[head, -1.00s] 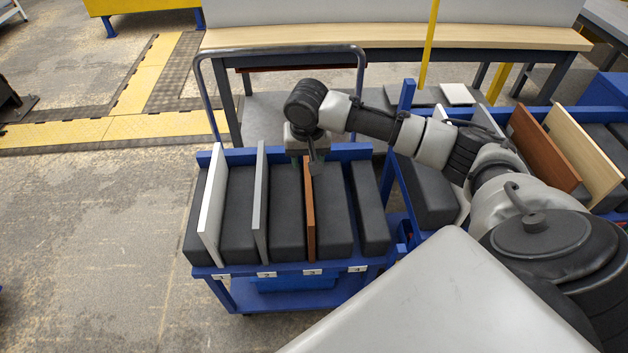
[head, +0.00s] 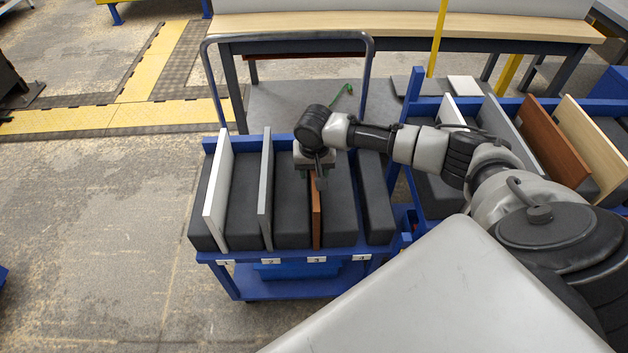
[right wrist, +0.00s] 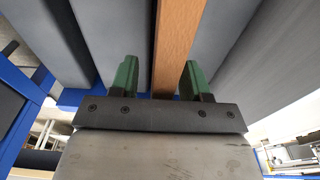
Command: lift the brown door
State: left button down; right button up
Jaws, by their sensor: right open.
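The brown door (head: 316,222) is a thin upright board in the slot labelled 3 of the near blue cart, between dark padded blocks. My right gripper (head: 313,180) is over its upper edge, jaws pointing down, and hides its far part in the head view. In the right wrist view, the green fingers (right wrist: 159,80) are open, one on each side of the brown door (right wrist: 177,40). The door lies closer to the right finger in that picture. I cannot tell whether a finger touches it. My left gripper is not in view.
The near cart (head: 290,253) also holds a white board (head: 217,190) and a grey board (head: 266,190) to the left. A second cart at right holds several boards, including another brown one (head: 550,145). A long bench (head: 400,28) stands behind. Floor at left is clear.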

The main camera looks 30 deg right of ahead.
grip_shut()
jog(key=shift+r, duration=0.15)
dwell(1.1)
